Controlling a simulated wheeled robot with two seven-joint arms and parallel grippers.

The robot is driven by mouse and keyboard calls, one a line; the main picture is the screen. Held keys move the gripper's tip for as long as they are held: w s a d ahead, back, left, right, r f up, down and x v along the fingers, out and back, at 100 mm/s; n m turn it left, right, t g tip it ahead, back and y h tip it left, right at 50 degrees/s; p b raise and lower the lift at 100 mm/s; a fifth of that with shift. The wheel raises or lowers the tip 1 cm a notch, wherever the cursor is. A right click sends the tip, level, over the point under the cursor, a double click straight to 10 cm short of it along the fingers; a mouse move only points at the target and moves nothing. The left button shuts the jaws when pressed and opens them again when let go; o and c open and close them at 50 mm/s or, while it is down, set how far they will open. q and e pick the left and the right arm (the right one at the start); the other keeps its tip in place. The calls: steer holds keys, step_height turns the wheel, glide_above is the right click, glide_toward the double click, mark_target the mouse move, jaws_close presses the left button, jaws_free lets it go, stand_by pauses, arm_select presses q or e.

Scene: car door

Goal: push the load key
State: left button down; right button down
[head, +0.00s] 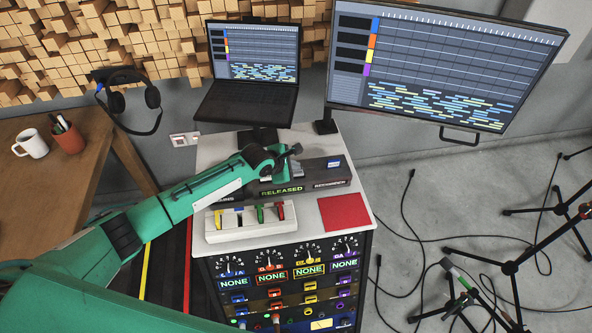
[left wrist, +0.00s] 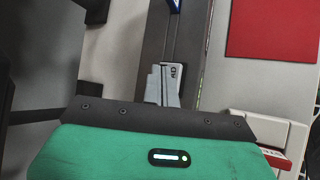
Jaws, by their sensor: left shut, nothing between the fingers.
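My left gripper (head: 288,152) is over the dark device (head: 315,176) on top of the white-topped console, near its left part. In the left wrist view its grey fingers (left wrist: 169,82) are shut and empty, pointing along the dark device. The device front has a lit display (head: 283,190) reading RELEASED. A small blue and white piece (head: 333,163) shows on the device's top, right of the gripper. I cannot read a load label on it, so I cannot tell whether it is the load key. My gripper and wrist hide part of the device. My right gripper is not in view.
A white box with coloured levers (head: 245,222) lies in front of the device, and a red pad (head: 344,212) to its right. A laptop (head: 250,75) and a large monitor (head: 440,65) stand behind. Microphone stands (head: 510,267) and cables are on the floor at right.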

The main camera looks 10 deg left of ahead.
arm_select(q)
steer(key=shift+f, duration=0.1)
stand_by(0.6)
steer(key=shift+f, duration=0.35)
steer(key=shift+r+p, duration=0.45)
steer(key=shift+p, duration=0.55)
step_height(320, 180, up, 6)
steer(key=p, duration=0.6)
steer(key=shift+p, duration=0.3)
